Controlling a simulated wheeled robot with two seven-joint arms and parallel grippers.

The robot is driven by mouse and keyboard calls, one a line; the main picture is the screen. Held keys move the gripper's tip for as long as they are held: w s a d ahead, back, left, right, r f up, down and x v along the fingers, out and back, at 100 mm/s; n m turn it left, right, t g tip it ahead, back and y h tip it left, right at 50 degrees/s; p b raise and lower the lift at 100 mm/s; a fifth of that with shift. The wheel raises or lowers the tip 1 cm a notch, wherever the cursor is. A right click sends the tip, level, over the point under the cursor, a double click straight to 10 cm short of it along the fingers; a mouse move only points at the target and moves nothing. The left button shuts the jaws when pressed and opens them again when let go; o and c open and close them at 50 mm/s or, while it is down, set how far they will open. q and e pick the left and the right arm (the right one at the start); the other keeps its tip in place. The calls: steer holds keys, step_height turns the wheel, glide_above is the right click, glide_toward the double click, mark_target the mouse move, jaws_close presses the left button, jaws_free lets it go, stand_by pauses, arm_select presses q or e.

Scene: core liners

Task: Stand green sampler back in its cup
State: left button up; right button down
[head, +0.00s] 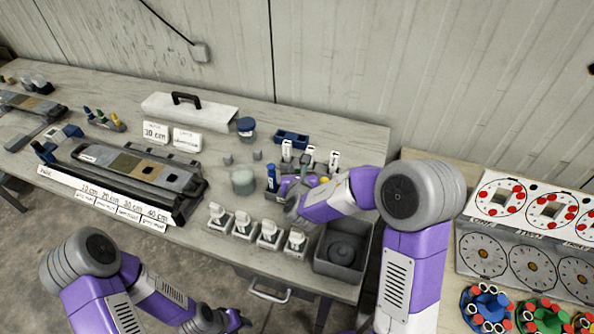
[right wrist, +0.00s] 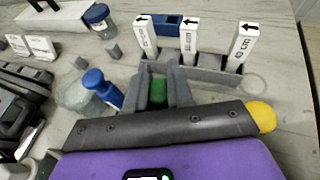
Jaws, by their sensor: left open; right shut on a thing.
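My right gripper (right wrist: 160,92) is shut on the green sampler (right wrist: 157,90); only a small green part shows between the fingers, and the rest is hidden. In the head view the right gripper (head: 291,196) is low over the bench, beside the blue sampler (head: 272,178), which also shows in the right wrist view (right wrist: 101,86). A yellow rounded end (right wrist: 262,116) sticks out beyond the gripper body. I cannot tell which cup is the green sampler's. My left gripper (head: 236,320) is open and empty, low in front of the bench.
A grey rack with upright white tags (right wrist: 240,45) stands just beyond the right gripper. Several white-topped pieces (head: 242,224) line the bench front beside a grey bin (head: 342,249).

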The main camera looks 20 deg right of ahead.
steer(key=c, duration=0.9)
jaws_free()
steer(key=shift+r, duration=0.1)
steer(key=shift+r+p, duration=2)
steer(key=shift+r, duration=1.45)
